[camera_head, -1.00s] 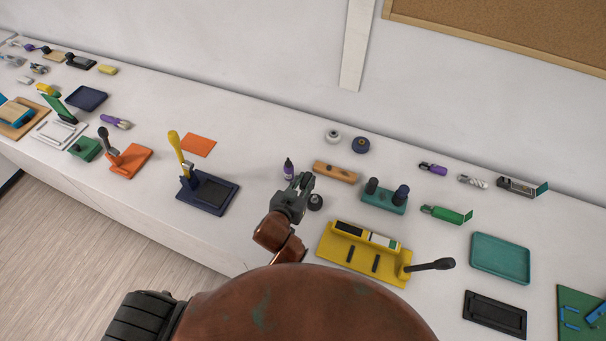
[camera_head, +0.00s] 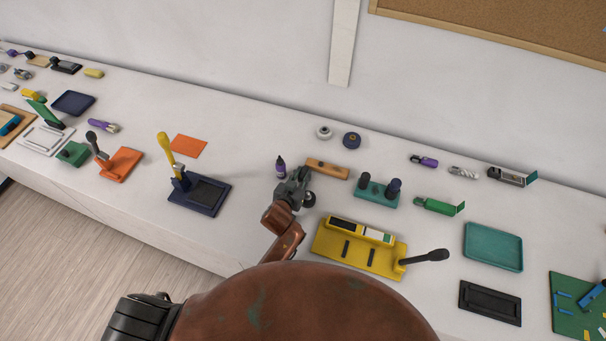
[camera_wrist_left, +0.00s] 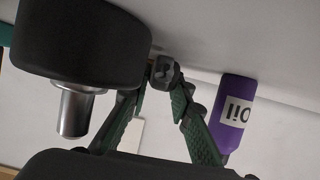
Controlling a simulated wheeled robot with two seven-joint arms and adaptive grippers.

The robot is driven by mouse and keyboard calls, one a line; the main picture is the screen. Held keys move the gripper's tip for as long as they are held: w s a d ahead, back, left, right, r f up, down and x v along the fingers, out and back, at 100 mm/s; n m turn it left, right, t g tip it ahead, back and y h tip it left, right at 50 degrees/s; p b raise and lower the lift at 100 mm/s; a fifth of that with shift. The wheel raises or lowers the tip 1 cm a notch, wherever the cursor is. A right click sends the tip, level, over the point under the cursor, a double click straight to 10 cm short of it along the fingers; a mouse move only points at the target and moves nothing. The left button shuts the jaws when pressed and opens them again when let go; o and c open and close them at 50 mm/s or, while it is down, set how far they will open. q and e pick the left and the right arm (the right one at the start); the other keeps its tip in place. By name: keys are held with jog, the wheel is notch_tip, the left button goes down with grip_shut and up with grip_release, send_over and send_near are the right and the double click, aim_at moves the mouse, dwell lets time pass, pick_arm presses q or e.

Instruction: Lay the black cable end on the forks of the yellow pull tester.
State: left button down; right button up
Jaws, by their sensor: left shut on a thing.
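My left gripper (camera_head: 294,186) is low over the bench, left of the yellow pull tester and behind its front edge. In the left wrist view its green fingers (camera_wrist_left: 163,88) close on a small dark piece (camera_wrist_left: 166,70), which looks like the black cable end; most of it is hidden. The yellow pull tester (camera_head: 330,252) stands apart from the gripper at the right. It has two dark bars, a black and white strip along its back, and a black lever at its right. Which parts are its forks is hard to tell. My right gripper is not in view.
A purple oil bottle (camera_head: 281,167) stands close behind the gripper. A round black thing with a metal post (camera_wrist_left: 73,112) stands close beside it. A wooden block (camera_head: 328,169) and a teal holder (camera_head: 377,197) lie behind the tester. Bare bench lies left of the gripper.

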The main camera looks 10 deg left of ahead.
pick_arm(q)
jog(key=shift+f, duration=0.1)
jog(key=c, duration=2)
grip_release()
